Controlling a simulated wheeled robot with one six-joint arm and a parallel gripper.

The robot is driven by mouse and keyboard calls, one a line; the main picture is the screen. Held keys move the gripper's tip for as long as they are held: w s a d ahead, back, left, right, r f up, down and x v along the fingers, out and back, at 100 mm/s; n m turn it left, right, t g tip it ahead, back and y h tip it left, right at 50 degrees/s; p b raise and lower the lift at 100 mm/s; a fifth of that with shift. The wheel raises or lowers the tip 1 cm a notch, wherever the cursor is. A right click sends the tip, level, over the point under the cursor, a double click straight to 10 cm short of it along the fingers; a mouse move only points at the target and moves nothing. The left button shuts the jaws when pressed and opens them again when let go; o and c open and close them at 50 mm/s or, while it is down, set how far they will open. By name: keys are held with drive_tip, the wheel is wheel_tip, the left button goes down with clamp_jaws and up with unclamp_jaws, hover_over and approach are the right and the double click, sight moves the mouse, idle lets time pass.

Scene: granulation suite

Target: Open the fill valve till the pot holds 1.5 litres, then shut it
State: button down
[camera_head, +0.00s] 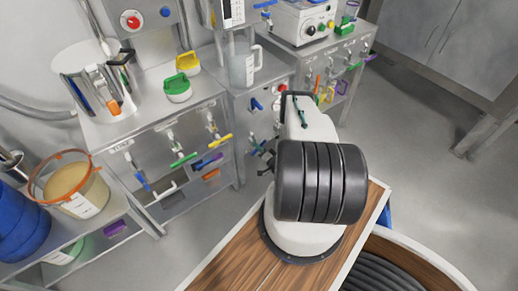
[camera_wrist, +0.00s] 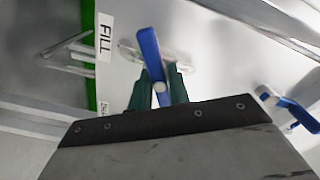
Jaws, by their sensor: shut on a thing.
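The fill valve's blue lever (camera_wrist: 149,52) is in the wrist view, beside a white label (camera_wrist: 105,37) reading FILL. My gripper (camera_wrist: 160,90) has its dark green fingers on both sides of the lever's lower part, shut on it. The lever stands nearly upright in that view, leaning a little left at its top. In the head view my gripper (camera_head: 267,160) shows partly behind my arm, at the middle cabinet's front. A clear jug-like pot (camera_head: 243,70) with a handle stands on that cabinet; its liquid level cannot be read.
A second blue lever (camera_wrist: 297,114) is right of the fill valve. A beige-filled bucket (camera_head: 85,205) is at lower left. Floor is clear at right.

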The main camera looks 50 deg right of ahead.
drive_tip(key=m, duration=0.6)
drive_tip(key=shift+f, duration=0.1)
idle(0.5)
drive_tip(key=c, duration=1.3)
unclamp_jaws()
drive_tip(key=shift+s, duration=0.1)
drive_tip(key=v, duration=0.7)
drive_tip(key=shift+s, duration=0.35)
